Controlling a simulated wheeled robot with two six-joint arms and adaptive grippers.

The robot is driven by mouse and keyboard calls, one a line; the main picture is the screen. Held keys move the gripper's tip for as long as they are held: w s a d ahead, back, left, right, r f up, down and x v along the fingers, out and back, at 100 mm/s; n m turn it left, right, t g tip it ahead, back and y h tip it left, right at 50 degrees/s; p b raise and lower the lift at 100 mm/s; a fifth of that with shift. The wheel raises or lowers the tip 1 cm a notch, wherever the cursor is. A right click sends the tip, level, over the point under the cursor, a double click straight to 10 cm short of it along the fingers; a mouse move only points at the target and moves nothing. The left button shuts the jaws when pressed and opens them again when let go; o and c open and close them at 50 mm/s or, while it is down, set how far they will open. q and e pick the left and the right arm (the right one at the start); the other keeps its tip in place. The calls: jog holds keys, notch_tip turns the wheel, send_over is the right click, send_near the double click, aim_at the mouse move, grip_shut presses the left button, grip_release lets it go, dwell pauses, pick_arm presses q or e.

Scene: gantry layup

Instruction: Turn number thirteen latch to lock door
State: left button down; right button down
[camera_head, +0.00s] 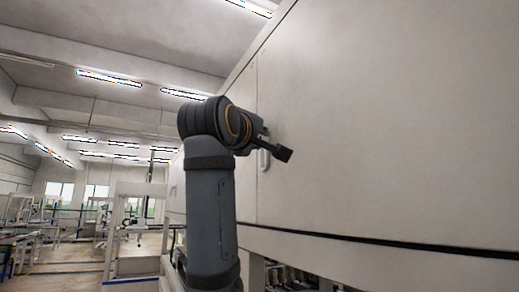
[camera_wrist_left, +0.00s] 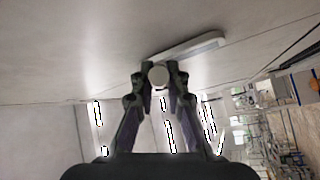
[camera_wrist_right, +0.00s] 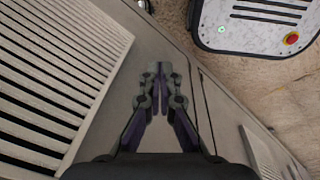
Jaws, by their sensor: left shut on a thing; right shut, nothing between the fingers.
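The door (camera_head: 390,120) is a large pale panel that fills the right of the head view. A light latch (camera_head: 264,161) with an elongated plate sits near its left seam, partly hidden by my left wrist. In the left wrist view the latch's plate (camera_wrist_left: 195,46) runs slantwise just beyond the fingertips. My left gripper (camera_wrist_left: 162,74) is shut on the latch's round, pale end, which shows between its fingers. I can read no number on it. My right gripper (camera_wrist_right: 159,75) is shut and empty, away from the latch, over a grey surface.
In the right wrist view a slatted grille (camera_wrist_right: 60,65) lies at the left, and a white unit with a red button (camera_wrist_right: 291,38) stands on the floor at the upper right. White workstations (camera_head: 135,225) stand at the left in the head view.

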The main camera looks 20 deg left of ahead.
pick_arm(q)
jog(key=shift+w+a+f+m+t+h+b, duration=0.15)
jog(key=shift+f+m+t+h+b, duration=0.1)
jog(key=shift+f+m+t+b, duration=0.25)
jog(key=shift+w+d+f+m+t+h+b, duration=0.15)
jog(key=shift+m+t+h+b, duration=0.15)
jog(key=shift+m+b, duration=0.3)
jog(key=c, duration=1.7)
grip_release()
jog(key=shift+c, duration=0.2)
jog(key=o, duration=0.4)
jog(key=shift+s+a+r, duration=0.1)
jog(key=shift+s, duration=0.15)
